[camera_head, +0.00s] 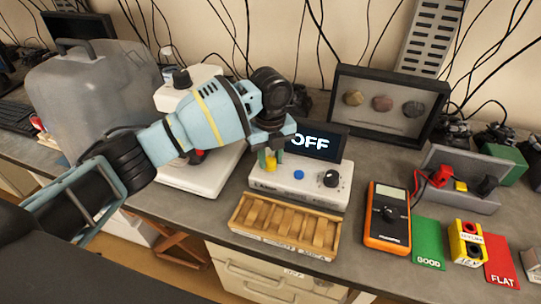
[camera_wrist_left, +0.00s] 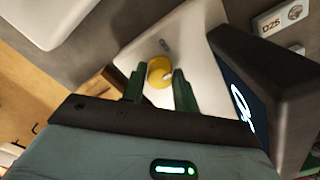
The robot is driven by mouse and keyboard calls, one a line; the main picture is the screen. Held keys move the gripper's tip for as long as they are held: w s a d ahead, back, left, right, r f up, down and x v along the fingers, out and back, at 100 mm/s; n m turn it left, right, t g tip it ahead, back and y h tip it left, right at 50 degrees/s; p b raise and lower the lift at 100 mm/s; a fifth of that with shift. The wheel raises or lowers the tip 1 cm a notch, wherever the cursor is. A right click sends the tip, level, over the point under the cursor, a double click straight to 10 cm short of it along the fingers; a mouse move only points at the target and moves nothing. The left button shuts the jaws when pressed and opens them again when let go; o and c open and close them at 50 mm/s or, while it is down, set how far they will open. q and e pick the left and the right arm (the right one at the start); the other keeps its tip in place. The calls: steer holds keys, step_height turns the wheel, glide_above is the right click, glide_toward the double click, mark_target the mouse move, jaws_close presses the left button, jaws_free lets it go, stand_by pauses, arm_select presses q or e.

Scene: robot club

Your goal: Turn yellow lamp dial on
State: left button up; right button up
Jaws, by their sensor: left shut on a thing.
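The yellow lamp dial (camera_head: 270,163) sits on the left of a white control box (camera_head: 298,184), next to a blue button (camera_head: 299,174) and a black knob (camera_head: 331,179). The box's dark screen (camera_head: 312,142) reads "OFF". My left gripper (camera_head: 272,158) reaches down from above with its green fingers at the dial. In the left wrist view the round yellow dial (camera_wrist_left: 160,72) shows between the two fingertips (camera_wrist_left: 158,80), which are shut on it. The screen's edge (camera_wrist_left: 262,95) stands close to the right of the gripper there. My right gripper is not in view.
A wooden tray (camera_head: 285,252) lies in front of the box. An orange multimeter (camera_head: 387,215) and green (camera_head: 428,243) and red (camera_head: 501,262) cards lie to the right. A white instrument (camera_head: 200,175) stands left of the box. A framed display (camera_head: 387,105) is behind.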

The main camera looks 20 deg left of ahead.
mark_target(270, 159)
arm_select(q)
steer(key=m, duration=0.4)
steer(key=shift+m, duration=0.3)
steer(key=shift+m+b, duration=0.4)
steer(key=shift+m, duration=1.5)
steer(key=o, duration=1)
steer(key=shift+c, duration=0.2)
steer(key=shift+r, duration=3.95)
